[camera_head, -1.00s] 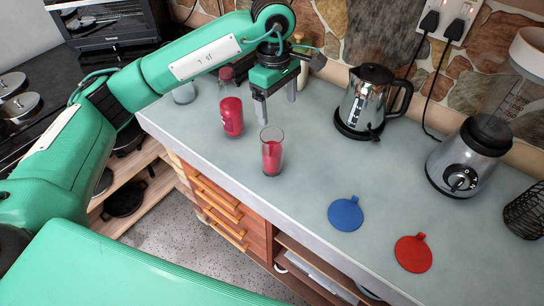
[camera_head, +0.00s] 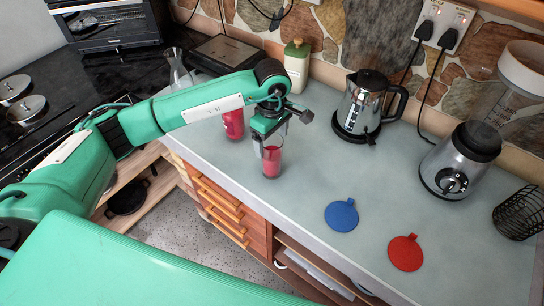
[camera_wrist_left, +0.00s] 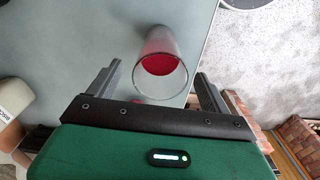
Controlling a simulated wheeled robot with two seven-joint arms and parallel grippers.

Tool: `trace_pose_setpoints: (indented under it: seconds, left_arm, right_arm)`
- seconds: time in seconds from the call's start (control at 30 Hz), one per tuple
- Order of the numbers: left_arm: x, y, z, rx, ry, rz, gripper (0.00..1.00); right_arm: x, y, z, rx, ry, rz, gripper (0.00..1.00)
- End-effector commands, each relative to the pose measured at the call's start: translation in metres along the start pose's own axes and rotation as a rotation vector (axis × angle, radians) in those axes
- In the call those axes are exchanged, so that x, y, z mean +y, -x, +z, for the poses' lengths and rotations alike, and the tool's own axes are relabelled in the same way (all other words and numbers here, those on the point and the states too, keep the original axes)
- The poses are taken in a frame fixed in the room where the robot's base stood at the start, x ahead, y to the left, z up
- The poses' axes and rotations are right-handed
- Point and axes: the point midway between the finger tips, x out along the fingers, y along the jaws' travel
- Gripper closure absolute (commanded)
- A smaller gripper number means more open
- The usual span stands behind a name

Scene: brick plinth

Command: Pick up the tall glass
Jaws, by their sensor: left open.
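The tall glass (camera_head: 272,160) stands upright on the grey counter, with red contents in its lower part. My left gripper (camera_head: 272,143) is open at the glass's upper part in the head view, its lower fingers partly hidden. In the left wrist view the glass (camera_wrist_left: 161,64) shows between the two fingers of my left gripper (camera_wrist_left: 155,85), with space on both sides. I cannot tell how far the fingers reach down along it. My right gripper is not in view.
A kettle (camera_head: 364,105) and a blender (camera_head: 460,160) stand to the right. A blue coaster (camera_head: 342,215) and a red coaster (camera_head: 405,253) lie flat.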

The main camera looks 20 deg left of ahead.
Motion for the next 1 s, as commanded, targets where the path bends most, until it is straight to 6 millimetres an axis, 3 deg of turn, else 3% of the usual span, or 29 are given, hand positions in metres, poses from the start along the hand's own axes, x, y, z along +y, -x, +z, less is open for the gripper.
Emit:
trace_pose_setpoints:
  seconds: [0.03,0.2,0.47,0.57,0.9,1.0]
  left_arm:
    - [-0.001,-0.002,0.000,-0.002,0.000,-0.003,0.18]
    - [0.000,-0.022,0.000,-0.001,0.001,-0.001,0.18]
    - [0.000,-0.027,0.000,-0.001,0.000,0.001,0.18]
    - [0.000,-0.027,0.000,-0.001,0.000,0.001,0.34]
    - [0.000,-0.026,0.000,-0.001,0.000,0.001,1.00]
    - [0.001,-0.025,0.000,-0.001,0.000,0.003,1.00]
  right_arm:
    - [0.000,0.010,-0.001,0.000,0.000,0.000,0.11]
    - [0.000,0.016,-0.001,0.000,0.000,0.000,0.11]
    - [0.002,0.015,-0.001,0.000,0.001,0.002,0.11]
    - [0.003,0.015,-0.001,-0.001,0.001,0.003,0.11]
    - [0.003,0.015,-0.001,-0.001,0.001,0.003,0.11]
    - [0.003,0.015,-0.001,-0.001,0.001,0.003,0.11]
